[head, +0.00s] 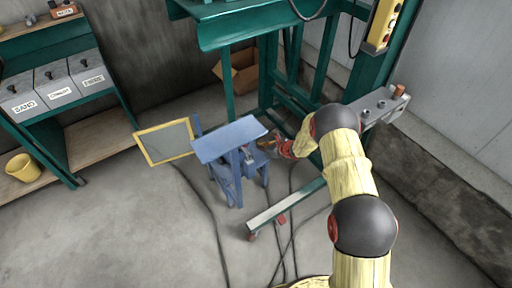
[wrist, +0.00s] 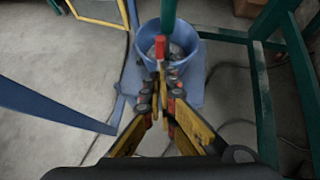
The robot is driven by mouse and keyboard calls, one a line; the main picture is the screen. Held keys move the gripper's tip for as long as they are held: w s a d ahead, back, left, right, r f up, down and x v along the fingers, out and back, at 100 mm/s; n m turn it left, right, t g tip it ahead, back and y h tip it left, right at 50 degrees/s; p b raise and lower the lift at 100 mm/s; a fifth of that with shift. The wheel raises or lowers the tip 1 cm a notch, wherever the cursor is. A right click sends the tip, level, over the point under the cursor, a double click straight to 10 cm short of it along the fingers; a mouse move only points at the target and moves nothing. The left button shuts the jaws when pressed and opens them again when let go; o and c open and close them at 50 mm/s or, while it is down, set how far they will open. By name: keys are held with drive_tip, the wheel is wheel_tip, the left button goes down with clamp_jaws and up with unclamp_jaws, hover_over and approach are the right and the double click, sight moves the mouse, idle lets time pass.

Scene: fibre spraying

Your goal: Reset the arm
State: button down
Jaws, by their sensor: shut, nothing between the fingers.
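My arm, pale yellow with dark round joints, reaches up from the bottom right of the head view. My gripper (head: 266,143) is beside the blue stand (head: 230,141) with its tilted top plate. In the wrist view the yellow and black fingers of my gripper (wrist: 162,88) come together at their tips, shut and empty. A blue bucket (wrist: 196,66) with grey contents lies beyond the tips.
A yellow-framed panel (head: 165,141) stands left of the blue stand. A green frame (head: 232,85) rises behind, with a cardboard box (head: 238,73). Labelled bins (head: 58,82) and a yellow bucket (head: 23,168) are at left. Cables cross the floor; the front left floor is clear.

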drive_tip(key=v, duration=0.2)
drive_tip(key=shift+d+r, duration=0.15)
drive_tip(key=shift+r, duration=0.25)
